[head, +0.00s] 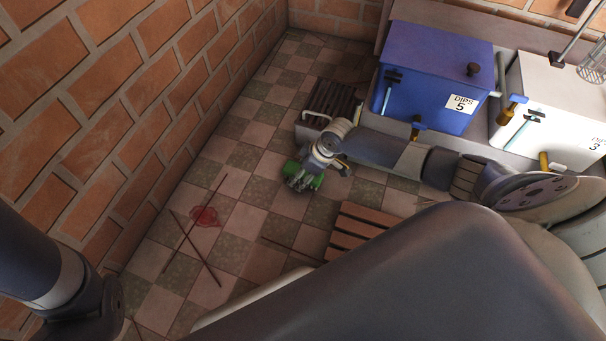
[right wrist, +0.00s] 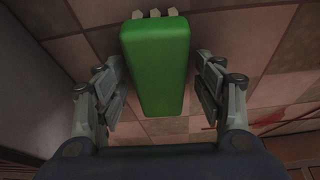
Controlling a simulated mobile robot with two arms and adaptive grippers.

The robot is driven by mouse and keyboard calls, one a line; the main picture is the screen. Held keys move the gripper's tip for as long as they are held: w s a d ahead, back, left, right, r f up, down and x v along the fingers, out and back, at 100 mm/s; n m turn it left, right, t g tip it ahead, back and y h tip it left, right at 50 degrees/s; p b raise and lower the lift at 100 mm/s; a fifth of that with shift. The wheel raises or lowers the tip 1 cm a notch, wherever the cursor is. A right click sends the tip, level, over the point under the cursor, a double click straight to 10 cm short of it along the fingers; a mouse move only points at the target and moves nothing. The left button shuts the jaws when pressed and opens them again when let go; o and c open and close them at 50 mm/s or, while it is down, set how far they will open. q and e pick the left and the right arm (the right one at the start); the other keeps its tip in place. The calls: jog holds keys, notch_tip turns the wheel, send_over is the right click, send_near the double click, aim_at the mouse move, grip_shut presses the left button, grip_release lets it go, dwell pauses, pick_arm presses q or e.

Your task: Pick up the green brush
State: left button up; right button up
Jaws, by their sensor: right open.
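The green brush (head: 316,182) is down at the tiled floor in the head view, partly hidden by my right gripper (head: 303,173). In the right wrist view the brush (right wrist: 158,65) is a green block with pale bristle tufts at its far end. My right gripper (right wrist: 160,88) is open, with a finger on each side of the brush. A gap shows between each finger and the brush. Whether the brush touches the floor is hard to tell. My left arm shows at the lower left of the head view, but its gripper is out of frame.
Several thin incense sticks (head: 190,237) lie on the floor near a red stain (head: 205,216). A brick wall (head: 110,100) runs along the left. A blue box (head: 432,75) and a white box (head: 548,120) stand at the right. A slatted wooden piece (head: 352,228) lies nearer.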

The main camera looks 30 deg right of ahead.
jog(key=shift+f, duration=0.2)
dwell(0.3)
jog(key=c, duration=1.2)
jog(key=shift+c, duration=0.2)
